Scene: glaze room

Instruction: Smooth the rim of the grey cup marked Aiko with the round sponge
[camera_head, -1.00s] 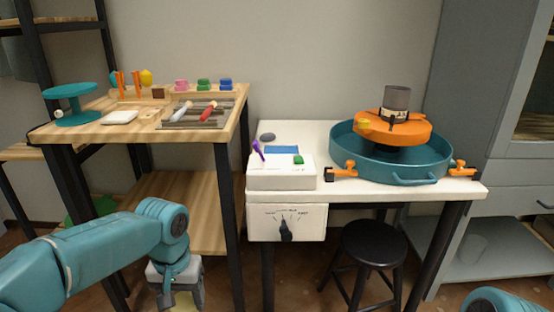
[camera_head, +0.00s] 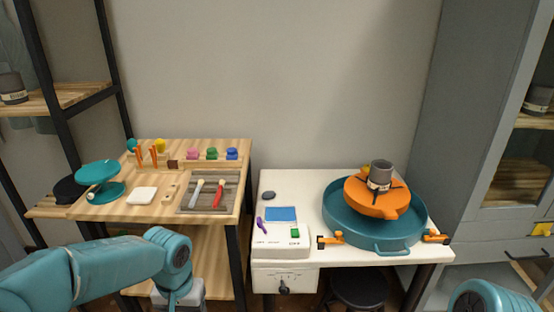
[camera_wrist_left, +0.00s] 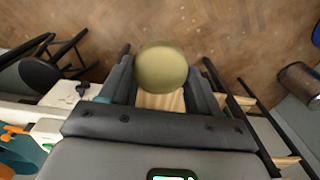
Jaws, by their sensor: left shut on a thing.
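A grey cup (camera_head: 380,172) with a pale label stands upright on the orange wheel head (camera_head: 377,205), inside the teal basin (camera_head: 350,236), in the head view. The label is too small to read. My left gripper (camera_wrist_left: 163,75) is shut on the round sponge (camera_wrist_left: 161,68), a pale olive-yellow disc between its two dark fingers in the wrist view. Wooden floor lies behind the sponge. In the head view my left arm is low at the left, its fingertips and sponge below the picture, well away from the cup. My right gripper is out of view.
A wooden table (camera_head: 150,212) at the left holds tools, stamps and a teal stand (camera_head: 99,172). A white control box (camera_head: 281,245) sits left of the basin. A black stool (camera_head: 358,290) stands beneath. Other grey cups stand on the left shelf (camera_head: 12,88) and in the cabinet (camera_head: 540,97).

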